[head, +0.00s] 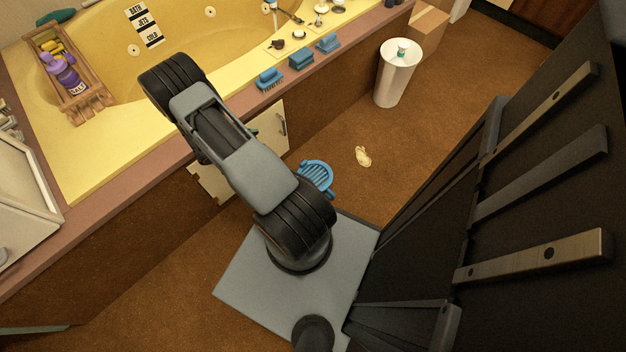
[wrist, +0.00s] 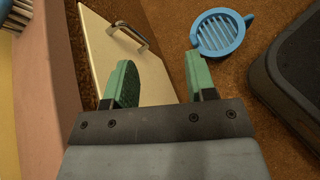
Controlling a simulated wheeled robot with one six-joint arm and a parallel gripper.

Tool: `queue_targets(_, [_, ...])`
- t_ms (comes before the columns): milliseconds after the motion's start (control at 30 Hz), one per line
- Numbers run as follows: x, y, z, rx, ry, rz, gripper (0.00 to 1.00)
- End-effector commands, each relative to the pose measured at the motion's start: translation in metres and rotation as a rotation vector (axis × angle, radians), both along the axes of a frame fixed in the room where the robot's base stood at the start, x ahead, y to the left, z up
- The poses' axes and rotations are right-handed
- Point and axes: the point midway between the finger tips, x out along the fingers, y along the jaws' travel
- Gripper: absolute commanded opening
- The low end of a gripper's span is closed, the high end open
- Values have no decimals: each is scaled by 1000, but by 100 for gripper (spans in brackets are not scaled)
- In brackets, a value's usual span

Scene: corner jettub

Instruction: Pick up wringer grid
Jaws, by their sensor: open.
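The wringer grid looks to be the round blue slatted piece (head: 317,177) on the brown floor, beside the tub's side panel and close to my base. In the wrist view the blue grid (wrist: 220,34) lies at the upper right, with a small tab on its rim. My gripper (wrist: 158,80) shows in the wrist view with two green-padded fingers spread apart and nothing between them. The grid is beyond the right fingertip, and the two appear apart.
An open cream cabinet door (wrist: 125,60) with a metal handle is behind the left finger. A white bin (head: 395,75) stands on the floor, with a crumpled yellowish scrap (head: 363,157) nearer. Blue brushes (head: 301,58) line the tub ledge. A dark rack (head: 540,200) stands right.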

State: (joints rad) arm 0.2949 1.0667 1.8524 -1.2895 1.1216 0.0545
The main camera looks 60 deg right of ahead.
Motion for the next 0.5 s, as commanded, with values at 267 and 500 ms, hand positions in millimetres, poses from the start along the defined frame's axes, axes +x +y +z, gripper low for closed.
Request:
queue_targets(267, [-42,-20,-176,-5,221,191,51])
queue_targets(500, [-61,-26,-229,4,283,259,51])
